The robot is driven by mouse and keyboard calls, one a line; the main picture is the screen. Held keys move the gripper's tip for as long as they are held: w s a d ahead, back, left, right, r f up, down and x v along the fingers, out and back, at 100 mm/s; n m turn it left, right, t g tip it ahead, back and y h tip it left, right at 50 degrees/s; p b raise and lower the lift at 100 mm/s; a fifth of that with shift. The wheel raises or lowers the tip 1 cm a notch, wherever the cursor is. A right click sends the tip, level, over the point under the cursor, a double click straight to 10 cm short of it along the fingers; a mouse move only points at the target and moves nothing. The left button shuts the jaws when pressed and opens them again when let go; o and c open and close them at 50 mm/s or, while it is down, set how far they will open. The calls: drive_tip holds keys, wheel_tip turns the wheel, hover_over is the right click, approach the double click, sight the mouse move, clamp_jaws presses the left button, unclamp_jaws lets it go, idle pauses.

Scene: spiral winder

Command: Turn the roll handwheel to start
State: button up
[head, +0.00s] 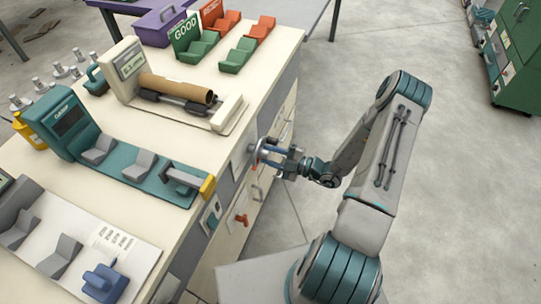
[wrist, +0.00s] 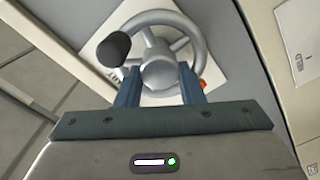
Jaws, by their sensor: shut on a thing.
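The roll handwheel is a grey spoked wheel with a black knob, mounted on the side face of the bench. In the wrist view the handwheel (wrist: 194,30) fills the upper middle, with its knob (wrist: 113,48) at the left of the rim. In the head view the handwheel (head: 258,152) shows small beside my gripper. My gripper (head: 275,154) is at the wheel; its fingers (wrist: 160,88) reach to the hub from both sides and are shut on it. The fingertips' exact contact is partly hidden.
A cardboard roll on a winder (head: 175,88) stands on the bench top (head: 140,125). A teal gauge stand (head: 140,170) is in front of it. Green and red trays sit at the back. A red-orange handle (head: 242,219) is lower on the bench side.

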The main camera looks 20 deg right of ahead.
drive_tip(key=n+b, duration=0.1)
drive_tip(key=n, duration=0.6)
drive_tip(key=shift+f, duration=0.2)
drive_tip(key=n+b, duration=0.1)
drive_tip(key=n, duration=0.3)
drive_tip(key=n+b, duration=0.1)
drive_tip(key=n, duration=0.3)
drive_tip(key=n+b, duration=0.1)
drive_tip(key=n, duration=0.4)
drive_tip(key=shift+w+d+f, duration=0.1)
drive_tip(key=shift+f, duration=0.2)
drive_tip(key=shift+w+d+r+n+b, duration=0.1)
drive_tip(key=shift+r+n+b, duration=0.05)
drive_tip(key=shift+n+b, duration=4.8)
drive_tip(key=shift+w+d+r+n+b, duration=0.1)
drive_tip(key=shift+r+n+b, duration=0.1)
drive_tip(key=shift+n+b, duration=4.75)
drive_tip(key=shift+w+d+r+n+b, duration=0.1)
drive_tip(key=shift+r+n+b, duration=0.05)
drive_tip(key=shift+n+b, duration=4.8)
drive_tip(key=shift+r+n, duration=0.1)
drive_tip(key=shift+n, duration=0.25)
drive_tip(key=o, duration=1)
drive_tip(key=shift+a, duration=0.1)
